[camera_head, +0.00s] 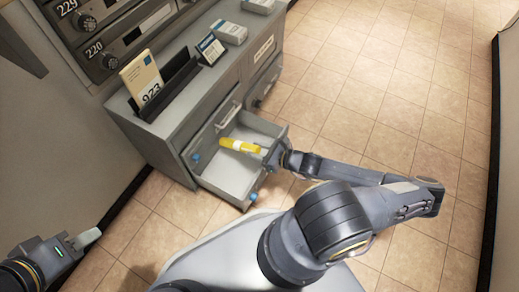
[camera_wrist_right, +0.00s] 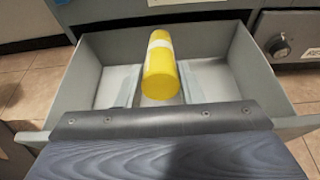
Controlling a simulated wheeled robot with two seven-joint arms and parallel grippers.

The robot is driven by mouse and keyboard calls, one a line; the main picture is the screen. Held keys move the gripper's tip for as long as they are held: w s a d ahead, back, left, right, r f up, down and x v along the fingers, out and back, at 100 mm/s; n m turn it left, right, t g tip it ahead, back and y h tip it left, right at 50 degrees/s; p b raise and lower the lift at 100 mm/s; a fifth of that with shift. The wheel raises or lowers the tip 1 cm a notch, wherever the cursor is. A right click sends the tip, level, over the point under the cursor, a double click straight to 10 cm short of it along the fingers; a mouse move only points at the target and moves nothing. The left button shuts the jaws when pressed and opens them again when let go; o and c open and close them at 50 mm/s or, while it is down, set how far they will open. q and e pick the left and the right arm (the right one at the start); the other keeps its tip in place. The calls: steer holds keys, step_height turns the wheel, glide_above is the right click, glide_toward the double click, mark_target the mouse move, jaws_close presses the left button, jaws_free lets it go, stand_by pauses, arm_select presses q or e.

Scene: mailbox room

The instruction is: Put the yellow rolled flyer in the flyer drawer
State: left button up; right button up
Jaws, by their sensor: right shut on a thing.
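The yellow rolled flyer (camera_head: 240,146) has a pale band and lies lengthwise from my right gripper (camera_head: 267,153) toward the cabinet. My right gripper is shut on its near end. In the right wrist view the flyer (camera_wrist_right: 162,68) is between the pale fingers, over the open drawer's inside. I cannot tell whether it touches the drawer floor. The open grey drawer (camera_head: 222,180) is pulled out of the low cabinet; its side wall shows in the right wrist view (camera_wrist_right: 78,82). My left gripper (camera_head: 88,238) is at the lower left, away from the drawer, its jaw gap unclear.
The grey cabinet (camera_head: 172,118) carries a dark holder (camera_head: 172,85) with a card, a small dark-faced box (camera_head: 210,48) and pale boxes (camera_head: 230,32). Small blue pieces (camera_head: 254,196) show at the drawer's edge. Numbered mailboxes (camera_head: 115,40) stand behind. Tiled floor to the right is clear.

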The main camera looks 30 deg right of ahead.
steer(key=shift+f, duration=0.1)
steer(key=o, duration=1)
steer(key=shift+o, duration=0.2)
steer(key=p+v, duration=0.3)
steer(key=v, duration=0.4)
steer(key=shift+s+d, duration=0.1)
steer(key=shift+s, duration=0.25)
